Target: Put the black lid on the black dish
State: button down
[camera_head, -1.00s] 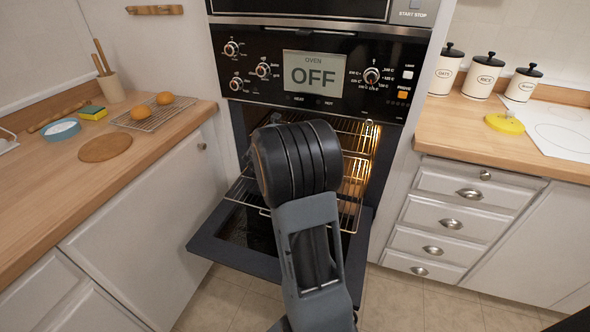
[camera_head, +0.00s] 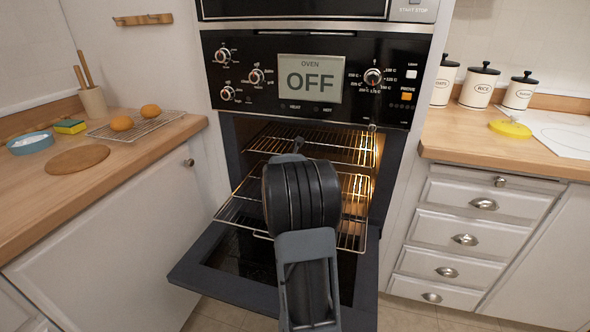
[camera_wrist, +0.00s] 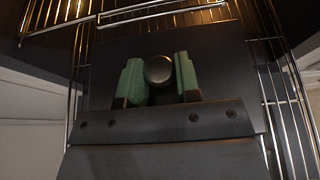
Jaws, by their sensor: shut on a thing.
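My gripper (camera_wrist: 159,80) has two green-padded fingers shut on a round dark knob (camera_wrist: 158,69) in the wrist view. A flat dark plate (camera_wrist: 218,62) with straight edges lies behind the knob and appears to be the black lid. In the head view, my arm's black wrist hides my fingers and most or all of the lid. I cannot make out the black dish in either view; my arm covers part of the oven racks.
The wall oven is open, its display (camera_head: 310,79) reading OFF. The lowered door (camera_head: 205,268) and wire racks (camera_head: 340,145) surround my arm. A left counter (camera_head: 150,150) holds a cooling rack with buns; a right counter (camera_head: 445,145) holds canisters and a yellow lid (camera_head: 510,129).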

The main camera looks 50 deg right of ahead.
jog(key=shift+f+b, duration=2.3)
jog(key=shift+f, duration=0.35)
jog(key=c, duration=0.7)
grip_release()
jog(key=shift+f, duration=0.1)
jog(key=shift+c, duration=0.2)
jog(key=shift+a, duration=0.1)
jog(key=p+v, duration=0.2)
jog(key=v, duration=1)
jog(key=shift+s+a+r, duration=0.1)
jog(key=shift+r, duration=0.1)
jog(key=shift+s+a+r+p, duration=0.15)
jog(key=shift+s+a+p, duration=0.2)
jog(key=shift+a, duration=0.25)
